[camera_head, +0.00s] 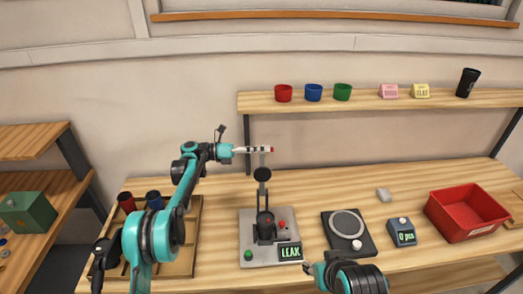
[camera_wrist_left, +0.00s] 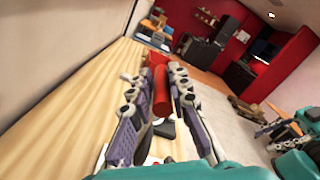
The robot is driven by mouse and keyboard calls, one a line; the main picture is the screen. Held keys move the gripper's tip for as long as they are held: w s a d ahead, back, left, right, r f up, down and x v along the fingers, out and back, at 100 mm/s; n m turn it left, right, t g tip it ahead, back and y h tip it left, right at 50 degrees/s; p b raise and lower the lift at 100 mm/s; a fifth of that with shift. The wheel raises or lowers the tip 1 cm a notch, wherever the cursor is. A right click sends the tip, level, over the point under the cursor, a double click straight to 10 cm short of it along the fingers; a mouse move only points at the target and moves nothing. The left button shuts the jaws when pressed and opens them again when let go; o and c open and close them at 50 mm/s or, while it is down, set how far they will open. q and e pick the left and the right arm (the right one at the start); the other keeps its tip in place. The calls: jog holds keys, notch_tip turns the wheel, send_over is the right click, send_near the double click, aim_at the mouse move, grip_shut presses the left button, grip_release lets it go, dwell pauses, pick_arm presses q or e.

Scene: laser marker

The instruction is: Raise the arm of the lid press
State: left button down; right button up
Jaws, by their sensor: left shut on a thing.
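The lid press (camera_head: 265,225) stands on a light grey base at the middle of the table, with a small display reading LEAK. Its arm (camera_head: 263,190) stands nearly upright in the head view, with a dark round disc partway up. My left gripper (camera_head: 266,149) is at the top of this arm, shut on the red handle (camera_wrist_left: 161,92), which lies between the fingers in the left wrist view. Most of the handle is covered by the fingers in the head view. My right gripper (camera_head: 312,270) is low at the front, partly hidden by its own wrist; its jaw state is unclear.
A wooden tray (camera_head: 186,262) with dark red and blue cups is left of the press. A round-plated device (camera_head: 347,225), a counter box (camera_head: 402,232) and a red bin (camera_head: 467,210) are to the right. A shelf (camera_head: 300,104) with cups runs behind.

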pick_arm(q)
jog(key=c, duration=1.5)
grip_release()
jog(key=shift+f, duration=0.15)
jog(key=a, duration=1.2)
